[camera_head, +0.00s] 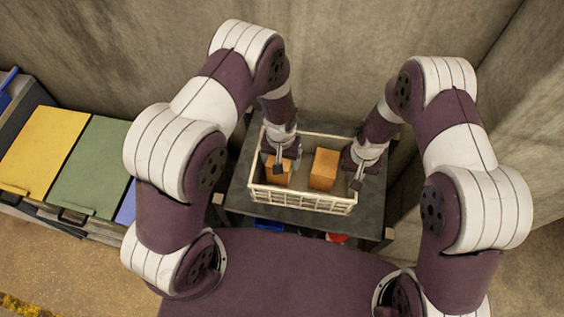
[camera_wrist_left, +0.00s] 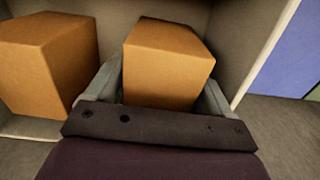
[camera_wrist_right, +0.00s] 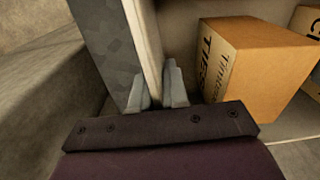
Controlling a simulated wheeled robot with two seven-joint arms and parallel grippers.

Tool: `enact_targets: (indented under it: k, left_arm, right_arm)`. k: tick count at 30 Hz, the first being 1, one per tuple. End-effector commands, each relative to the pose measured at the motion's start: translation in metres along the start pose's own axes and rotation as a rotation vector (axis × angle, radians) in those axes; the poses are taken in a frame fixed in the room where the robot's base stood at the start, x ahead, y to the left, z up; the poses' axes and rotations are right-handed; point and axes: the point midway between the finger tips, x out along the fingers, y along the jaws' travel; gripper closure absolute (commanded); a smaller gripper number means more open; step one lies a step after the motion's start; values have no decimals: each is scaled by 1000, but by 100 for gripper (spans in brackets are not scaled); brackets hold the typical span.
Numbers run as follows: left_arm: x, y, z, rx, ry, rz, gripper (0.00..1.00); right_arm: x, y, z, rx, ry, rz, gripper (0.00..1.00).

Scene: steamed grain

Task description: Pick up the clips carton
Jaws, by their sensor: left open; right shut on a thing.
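The clips carton (camera_head: 277,174) is an orange-brown box at the left inside a cream crate (camera_head: 303,199). It also shows in the left wrist view (camera_wrist_left: 165,70), between the fingers of my left gripper (camera_wrist_left: 158,92), which is open around it. In the right wrist view only part of its side (camera_wrist_right: 306,22) shows, with a letter C cut off by the edge. My right gripper (camera_wrist_right: 158,88) is shut on the crate's right wall (camera_wrist_right: 152,45). In the head view my right gripper (camera_head: 357,180) is at that wall.
A second carton (camera_head: 324,168), printed TIES in the right wrist view (camera_wrist_right: 255,65), stands to the right in the crate with a gap between. The crate is on a dark table (camera_head: 240,190). Yellow (camera_head: 42,145) and green (camera_head: 90,165) lidded bins stand at the left.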

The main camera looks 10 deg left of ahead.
Motion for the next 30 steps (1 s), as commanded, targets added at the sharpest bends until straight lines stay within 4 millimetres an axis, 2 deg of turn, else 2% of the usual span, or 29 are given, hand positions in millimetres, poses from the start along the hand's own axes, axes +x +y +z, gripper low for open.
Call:
enact_targets:
  k: [4,11,15,16,23,26,30]
  left_arm:
    - [20,0,0,0,-1,0,18]
    - [22,0,0,0,1,0,18]
    - [22,0,0,0,1,0,64]
    - [22,0,0,0,1,0,69]
    - [19,0,-1,0,2,0,69]
    - [4,0,-2,0,5,1,69]
    - [-31,0,-2,0,6,1,69]
  right_arm:
    - [-1,0,-1,0,2,-1,100]
    - [-1,0,-1,0,3,-1,100]
    - [-1,0,-1,0,3,-1,100]
    - [-1,0,-1,0,3,-1,100]
    - [-1,0,-1,0,2,-1,100]
    - [-1,0,-1,0,2,-1,100]
    - [-1,0,-1,0,2,0,100]
